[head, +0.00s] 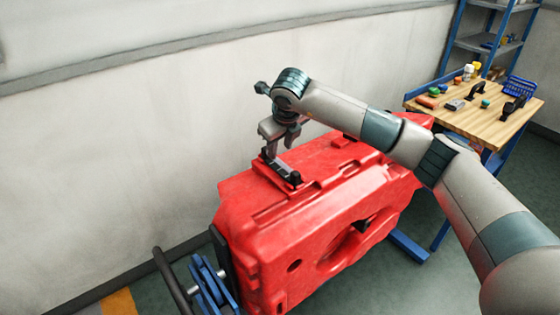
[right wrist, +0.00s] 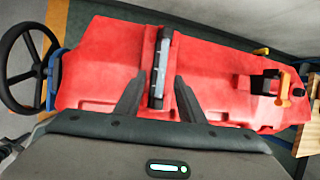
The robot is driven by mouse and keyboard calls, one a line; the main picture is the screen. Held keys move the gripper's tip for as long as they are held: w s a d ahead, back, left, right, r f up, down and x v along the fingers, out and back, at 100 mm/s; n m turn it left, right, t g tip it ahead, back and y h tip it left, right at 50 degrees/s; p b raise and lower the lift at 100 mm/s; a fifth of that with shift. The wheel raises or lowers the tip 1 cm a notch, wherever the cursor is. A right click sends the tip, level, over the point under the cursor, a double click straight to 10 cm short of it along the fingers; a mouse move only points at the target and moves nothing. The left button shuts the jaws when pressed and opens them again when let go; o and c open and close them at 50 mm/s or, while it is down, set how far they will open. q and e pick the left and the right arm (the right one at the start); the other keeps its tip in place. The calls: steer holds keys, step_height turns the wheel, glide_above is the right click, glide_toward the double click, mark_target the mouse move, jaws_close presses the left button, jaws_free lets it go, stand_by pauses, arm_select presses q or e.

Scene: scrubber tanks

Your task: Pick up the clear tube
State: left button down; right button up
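The clear tube (right wrist: 158,68) shows in the right wrist view as a pale, narrow strip in a dark frame on top of a red tank (right wrist: 100,65). In the head view the dark fitting (head: 284,172) sits on top of the red tank (head: 320,220); the clear part is too small to make out there. My right gripper (head: 278,152) is over the fitting, pointing down. In the right wrist view its two fingers (right wrist: 158,95) are apart, one on each side of the tube, with gaps visible. My left gripper is in neither view.
A wooden workbench (head: 478,118) with several small items and a blue basket (head: 520,86) stands at the back right. A pale wall (head: 150,130) runs behind the tank. A black steering wheel (right wrist: 28,68) is at the tank's left end. An orange-and-black fitting (right wrist: 283,90) is on its right.

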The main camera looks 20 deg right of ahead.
mark_target(281, 161)
steer(key=shift+p+x, duration=0.35)
steer(key=shift+x, duration=1.05)
steer(key=shift+w+d+f+p, duration=0.15)
steer(key=shift+f+p, duration=0.2)
steer(key=shift+p, duration=0.15)
steer(key=shift+w+d+f+p, duration=0.1)
steer(key=shift+d+f+p, duration=0.05)
steer(key=shift+f+p, duration=0.25)
steer(key=p+x, duration=0.1)
steer(key=x, duration=0.1)
steer(key=shift+w+d+f+p, duration=0.1)
steer(key=shift+d+f+p, duration=0.05)
steer(key=shift+f+p, duration=0.2)
steer(key=shift+w+f, duration=0.2)
steer(key=shift+f, duration=0.2)
jaws_close()
